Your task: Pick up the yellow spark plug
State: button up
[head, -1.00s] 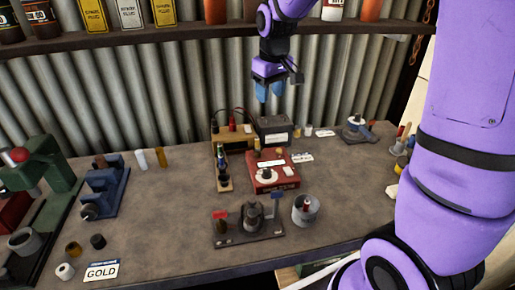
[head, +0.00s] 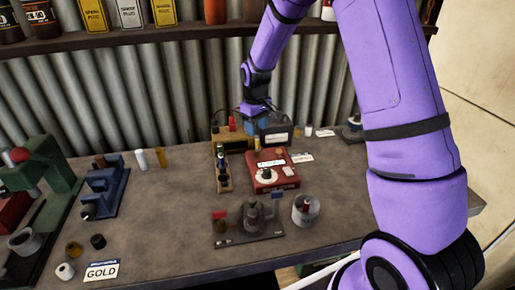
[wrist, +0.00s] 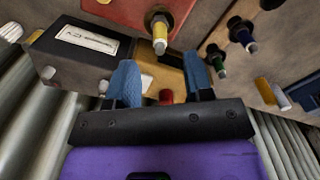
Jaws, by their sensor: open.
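The yellow spark plug (wrist: 160,32) stands in a dark collar on the red box, just beyond my fingertips in the wrist view. In the head view the yellow spark plug (head: 257,144) is at the back left of the red box (head: 275,177). My gripper (wrist: 160,72) is open and empty, with its two blue fingers apart and pointing toward the plug. In the head view my gripper (head: 256,127) is low behind the red box, partly in front of the black box. The fingers do not touch the plug.
A black box (head: 279,133) and a wooden box (head: 231,138) stand close by my gripper. A wooden rack (head: 224,184) with several plugs is left of the red box. A metal fixture (head: 250,226) and a grey cup (head: 305,210) stand in front.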

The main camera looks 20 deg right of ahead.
aim_at(257, 137)
jog(key=shift+f, duration=2.25)
grip_shut()
jog(key=shift+r, duration=0.9)
jog(key=shift+s+r, duration=0.2)
jog(key=shift+r, duration=0.3)
jog(key=shift+s+r, duration=0.15)
jog(key=shift+r, duration=0.35)
jog(key=s+a+r, duration=0.1)
jog(key=s, duration=1.4)
jog(key=shift+s, duration=0.2)
